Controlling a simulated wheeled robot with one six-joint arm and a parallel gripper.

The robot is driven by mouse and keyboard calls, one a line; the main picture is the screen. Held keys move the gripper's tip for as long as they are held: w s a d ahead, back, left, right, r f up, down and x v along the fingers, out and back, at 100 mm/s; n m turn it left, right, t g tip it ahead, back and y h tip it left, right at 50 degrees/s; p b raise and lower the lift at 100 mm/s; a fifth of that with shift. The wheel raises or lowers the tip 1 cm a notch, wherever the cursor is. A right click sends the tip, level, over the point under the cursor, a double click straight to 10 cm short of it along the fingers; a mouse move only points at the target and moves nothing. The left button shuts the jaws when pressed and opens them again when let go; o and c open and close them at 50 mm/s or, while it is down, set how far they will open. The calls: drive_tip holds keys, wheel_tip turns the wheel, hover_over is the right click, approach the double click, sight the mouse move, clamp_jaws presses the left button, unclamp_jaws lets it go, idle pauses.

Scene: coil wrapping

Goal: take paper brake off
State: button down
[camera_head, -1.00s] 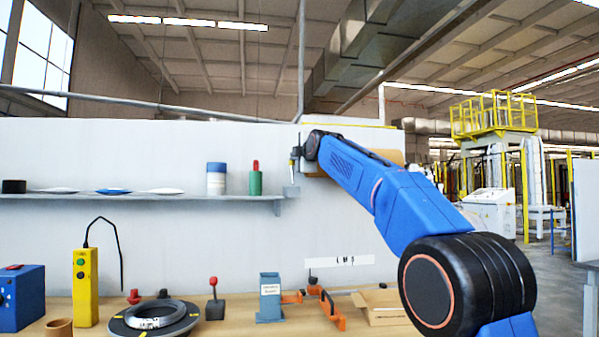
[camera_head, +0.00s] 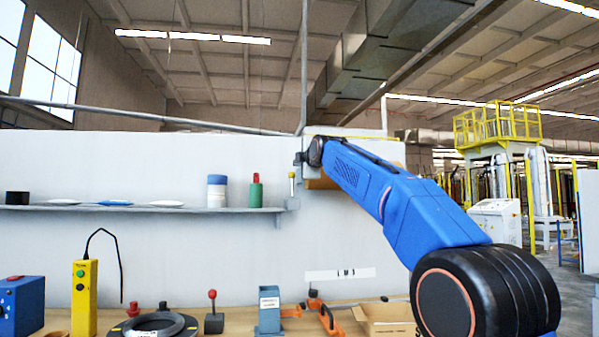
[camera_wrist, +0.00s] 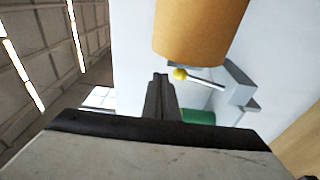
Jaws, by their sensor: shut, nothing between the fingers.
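A lever with a yellow knob (camera_wrist: 180,74) and a pale rod sticks out from a grey bracket (camera_wrist: 238,92) in the wrist view; I take it for the paper brake. The brown paper roll (camera_wrist: 203,28) is just above it. In the head view the yellow knob (camera_head: 291,175) shows at the shelf's right end, and the roll (camera_head: 320,183) is mostly hidden behind my arm. My gripper (camera_wrist: 158,88) is shut and empty, its fingers close to the knob's left in the wrist view. The head view shows my gripper (camera_head: 300,158) small, just above the knob.
The wall shelf (camera_head: 150,209) holds a blue-white container (camera_head: 217,191) and a green bottle (camera_head: 256,191) left of my gripper. Below, the bench carries a yellow control box (camera_head: 84,298), a ring (camera_head: 155,325), a blue-grey stand (camera_head: 269,312) and a cardboard box (camera_head: 385,318).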

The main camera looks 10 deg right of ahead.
drive_tip(key=s+d+r, duration=0.1)
drive_tip(key=s+r, duration=0.3)
drive_tip(key=s, duration=0.5)
drive_tip(key=shift+d+r, duration=0.3)
drive_tip(key=shift+s, duration=0.15)
